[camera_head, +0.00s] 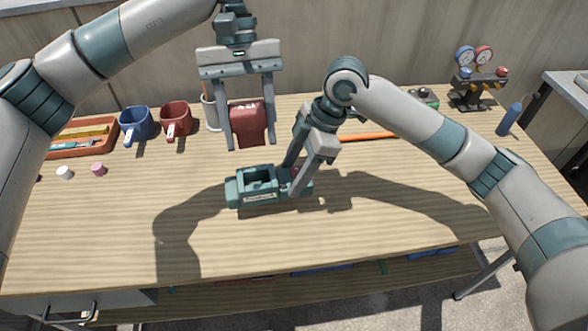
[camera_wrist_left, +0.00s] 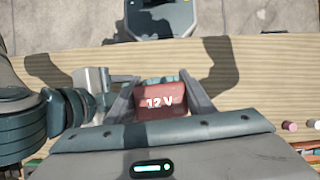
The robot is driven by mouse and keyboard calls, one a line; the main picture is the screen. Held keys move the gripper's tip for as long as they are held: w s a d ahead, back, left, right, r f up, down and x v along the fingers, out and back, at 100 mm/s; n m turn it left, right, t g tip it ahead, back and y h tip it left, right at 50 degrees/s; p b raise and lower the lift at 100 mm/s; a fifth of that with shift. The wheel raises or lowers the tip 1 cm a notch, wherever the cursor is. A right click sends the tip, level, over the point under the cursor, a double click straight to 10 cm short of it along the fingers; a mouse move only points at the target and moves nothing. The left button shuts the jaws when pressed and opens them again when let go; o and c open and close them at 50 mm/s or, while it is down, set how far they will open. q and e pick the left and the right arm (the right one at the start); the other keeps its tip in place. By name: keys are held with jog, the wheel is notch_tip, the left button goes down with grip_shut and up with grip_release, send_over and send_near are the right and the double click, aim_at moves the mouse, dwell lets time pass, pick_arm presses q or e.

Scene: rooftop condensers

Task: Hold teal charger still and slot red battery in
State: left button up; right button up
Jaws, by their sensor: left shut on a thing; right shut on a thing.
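The red battery (camera_head: 248,123) is between the fingers of my left gripper (camera_head: 250,145), which is shut on it and holds it above the table. In the left wrist view the battery (camera_wrist_left: 161,102) shows a white "12 V" mark. The teal charger (camera_head: 262,198) lies on the table, below and a little right of the battery, with its open slot facing up. My right gripper (camera_head: 292,188) is shut on the right end of the charger. The battery and the charger are apart.
A blue mug (camera_head: 136,125) and a red mug (camera_head: 176,120) stand at the back left beside a tray (camera_head: 72,150) of tools. A gauge set (camera_head: 474,85) and a blue cylinder (camera_head: 509,119) stand at the back right. The front of the wooden table (camera_head: 370,225) is clear.

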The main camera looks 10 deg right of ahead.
aim_at(259, 189)
jog(key=shift+f, duration=0.1)
jog(key=shift+f, duration=1.85)
jog(key=shift+f, duration=0.4)
jog(key=o, duration=1.5)
jog(key=c, duration=0.9)
pick_arm(q)
notch_tip(259, 189, down, 11)
jog(key=shift+r, duration=0.1)
